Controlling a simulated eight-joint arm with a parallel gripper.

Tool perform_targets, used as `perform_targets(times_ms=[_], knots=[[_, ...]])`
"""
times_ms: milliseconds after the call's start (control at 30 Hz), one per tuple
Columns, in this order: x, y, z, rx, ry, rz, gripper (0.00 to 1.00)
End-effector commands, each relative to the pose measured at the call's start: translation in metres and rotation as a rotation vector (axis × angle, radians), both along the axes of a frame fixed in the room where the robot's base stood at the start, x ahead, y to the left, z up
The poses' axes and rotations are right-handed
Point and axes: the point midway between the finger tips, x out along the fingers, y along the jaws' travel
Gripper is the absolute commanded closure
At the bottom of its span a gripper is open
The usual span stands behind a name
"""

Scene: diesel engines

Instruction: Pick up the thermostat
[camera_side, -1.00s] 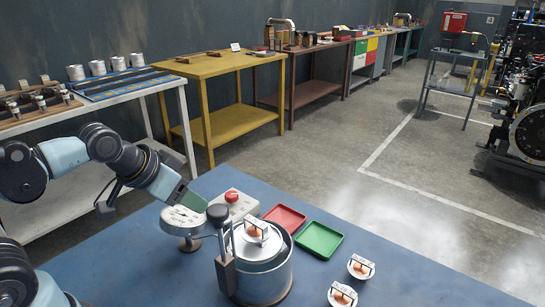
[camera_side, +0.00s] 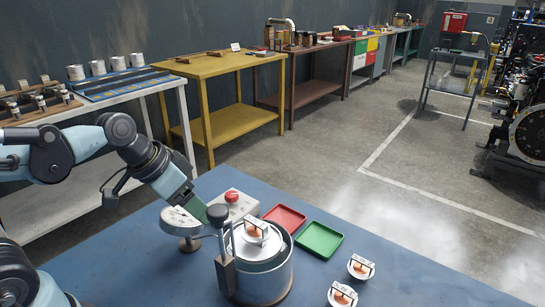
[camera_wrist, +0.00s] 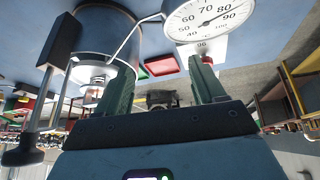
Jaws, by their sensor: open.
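A thermostat (camera_side: 257,230), a pale metal disc with an orange-copper centre and a wire frame with a tag, sits at the top of a metal pot (camera_side: 265,280). Two similar thermostats stand on the blue table, one at right (camera_side: 361,267) and one near the front edge (camera_side: 342,295). My gripper (camera_side: 203,212) is left of the pot, close to a dial gauge (camera_side: 180,218). Its green fingers are apart and empty in the wrist view (camera_wrist: 162,80). There, the pot (camera_wrist: 105,30) and its thermostat (camera_wrist: 95,82) are left of the fingers.
A grey box with a red button (camera_side: 232,196), a red tray (camera_side: 285,217) and a green tray (camera_side: 319,240) lie behind the pot.

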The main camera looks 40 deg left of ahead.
Motion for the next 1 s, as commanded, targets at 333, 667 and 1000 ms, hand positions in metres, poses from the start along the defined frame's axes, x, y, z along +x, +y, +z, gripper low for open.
perform_targets(times_ms=[333, 667, 1000], knots=[[0.022, -0.034, 0.002, -0.278, 0.018, -0.621, 0.31], [0.035, -0.034, 0.019, -0.504, -0.374, -1.163, 0.31], [0.034, -0.045, 0.017, -0.540, -0.527, -1.294, 0.31]])
